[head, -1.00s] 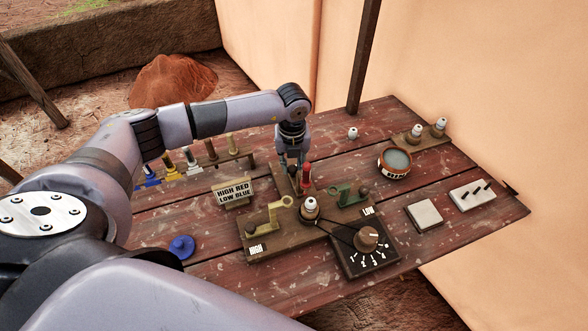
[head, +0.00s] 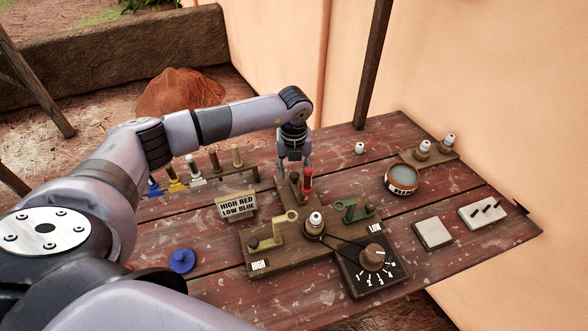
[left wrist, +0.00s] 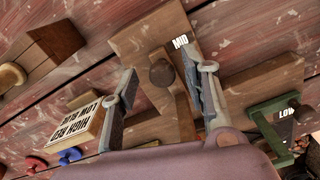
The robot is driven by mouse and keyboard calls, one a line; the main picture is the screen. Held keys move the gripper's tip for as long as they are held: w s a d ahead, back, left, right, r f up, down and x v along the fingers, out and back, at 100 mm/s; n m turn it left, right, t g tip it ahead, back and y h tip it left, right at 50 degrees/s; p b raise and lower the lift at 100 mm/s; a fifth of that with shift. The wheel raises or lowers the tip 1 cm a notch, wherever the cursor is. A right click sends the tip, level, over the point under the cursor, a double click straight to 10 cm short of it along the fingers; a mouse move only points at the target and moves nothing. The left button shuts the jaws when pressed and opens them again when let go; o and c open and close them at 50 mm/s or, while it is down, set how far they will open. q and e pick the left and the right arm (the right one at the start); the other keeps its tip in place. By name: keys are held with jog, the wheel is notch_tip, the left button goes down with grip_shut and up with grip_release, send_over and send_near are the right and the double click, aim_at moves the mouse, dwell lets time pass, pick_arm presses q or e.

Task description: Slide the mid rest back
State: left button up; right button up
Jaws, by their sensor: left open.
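The mid rest stands on the back arm of the wooden base, with a dark round knob (left wrist: 162,74) beside a MID label (left wrist: 181,42) in the left wrist view. In the head view the knob (head: 294,177) shows just below my left gripper (head: 293,166), and a red upright (head: 308,180) stands beside it. My left gripper (left wrist: 166,74) is open, its fingers to either side of the knob in the left wrist view. I cannot tell whether a finger touches anything. The rest's lower part is partly hidden by the right finger. My right gripper is not in view.
A yellow rest (head: 272,230) and a green rest (head: 350,212) flank a white-topped spindle (head: 316,222). A sign (head: 236,206) stands to the left. A numbered dial box (head: 370,270) is in front, a round pot (head: 401,180) to the right.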

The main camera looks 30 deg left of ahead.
pick_arm(q)
notch_tip(320, 180, up, 12)
dwell(0.6)
dwell(0.5)
